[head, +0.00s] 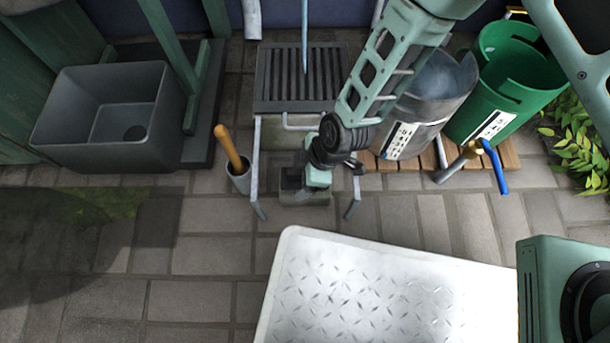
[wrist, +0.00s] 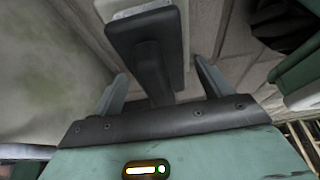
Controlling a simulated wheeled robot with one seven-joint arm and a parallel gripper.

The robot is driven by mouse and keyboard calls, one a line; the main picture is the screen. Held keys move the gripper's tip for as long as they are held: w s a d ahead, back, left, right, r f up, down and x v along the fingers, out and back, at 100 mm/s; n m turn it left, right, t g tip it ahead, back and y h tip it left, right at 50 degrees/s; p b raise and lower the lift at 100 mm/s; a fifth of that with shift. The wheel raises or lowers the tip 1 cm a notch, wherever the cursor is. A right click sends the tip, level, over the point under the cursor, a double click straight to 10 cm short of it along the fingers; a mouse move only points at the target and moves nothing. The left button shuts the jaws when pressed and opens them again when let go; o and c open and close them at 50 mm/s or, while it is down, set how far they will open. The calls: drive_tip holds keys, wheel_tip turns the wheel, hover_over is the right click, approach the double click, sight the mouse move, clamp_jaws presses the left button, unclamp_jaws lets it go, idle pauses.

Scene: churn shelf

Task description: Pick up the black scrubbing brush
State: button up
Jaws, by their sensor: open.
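The black scrubbing brush (wrist: 146,35) shows in the wrist view at top centre, with a dark block, a pale strip along its far edge and a narrower dark handle reaching down toward my palm. My gripper (wrist: 161,70) is open. Its two fingers stand on either side of the handle, with visible gaps on both sides. In the head view my gripper is low in front of the slatted stand, and my arm hides part of that area. I cannot make out the brush clearly there.
A slatted metal stand (head: 275,80) is behind my gripper. A wooden-handled tool stands in a grey holder (head: 239,179) to the left. A grey sink (head: 70,115) is farther left. Metal (head: 405,140) and green (head: 475,120) bins stand right. A white treadplate surface (head: 380,290) lies in front.

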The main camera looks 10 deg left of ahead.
drive_tip(key=shift+f, duration=0.25)
drive_tip(key=c, duration=1.1)
wheel_tip(320, 180, up, 11)
drive_tip(key=p, duration=0.6)
drive_tip(key=shift+f, duration=0.2)
